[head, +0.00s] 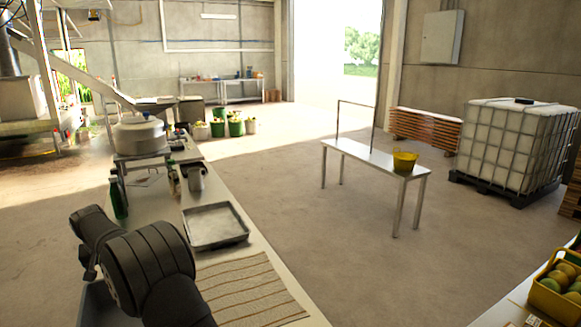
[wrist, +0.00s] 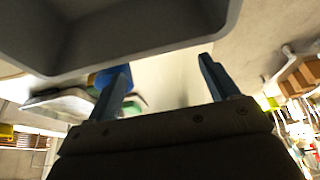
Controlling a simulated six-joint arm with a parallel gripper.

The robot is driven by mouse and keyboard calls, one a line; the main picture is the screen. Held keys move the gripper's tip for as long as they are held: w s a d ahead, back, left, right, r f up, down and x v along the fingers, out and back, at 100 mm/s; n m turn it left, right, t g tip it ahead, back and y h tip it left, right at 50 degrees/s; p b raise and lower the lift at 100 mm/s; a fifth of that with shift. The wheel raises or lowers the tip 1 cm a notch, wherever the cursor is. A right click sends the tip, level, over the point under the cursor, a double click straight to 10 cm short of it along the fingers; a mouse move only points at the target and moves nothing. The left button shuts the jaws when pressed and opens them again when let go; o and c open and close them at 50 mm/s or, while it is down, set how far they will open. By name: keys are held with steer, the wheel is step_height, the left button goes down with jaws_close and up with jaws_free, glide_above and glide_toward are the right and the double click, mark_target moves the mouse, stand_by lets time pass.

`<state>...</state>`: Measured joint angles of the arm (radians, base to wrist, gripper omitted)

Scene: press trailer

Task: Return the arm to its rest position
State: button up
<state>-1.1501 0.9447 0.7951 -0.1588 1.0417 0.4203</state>
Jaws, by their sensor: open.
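My dark arm fills the lower left of the head view, bent over the near end of the long table (head: 262,262). My gripper (wrist: 165,82) shows in the wrist view with its two blue-grey fingers well apart. No object is visible between the fingertips, only a pale surface behind them. In the head view I cannot make out the fingers.
A metal tray (head: 214,241) lies beside the arm, with a striped mat (head: 250,292) in front. A large grey edge (wrist: 110,62) looms close above the fingers in the wrist view.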

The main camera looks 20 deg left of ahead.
steer(key=x, duration=0.9)
steer(key=shift+f, duration=0.1)
step_height(320, 180, up, 16)
steer(key=w+d+m+h, duration=0.1)
steer(key=w+d+m, duration=0.1)
steer(key=w+d, duration=0.85)
steer(key=w+d+m, duration=0.1)
steer(key=w+d, duration=0.7)
steer(key=w, duration=0.5)
steer(key=w+d+m, duration=0.1)
steer(key=w+d, duration=0.4)
steer(key=d, duration=0.3)
steer(key=w+d+m, duration=0.1)
steer(key=w+d, duration=0.3)
steer(key=d, duration=0.4)
steer(key=w+d+m+h, duration=0.1)
steer(key=w+d, duration=0.4)
steer(key=d, duration=0.4)
steer(key=shift+w+t, duration=0.4)
steer(key=shift+d+f, duration=0.1)
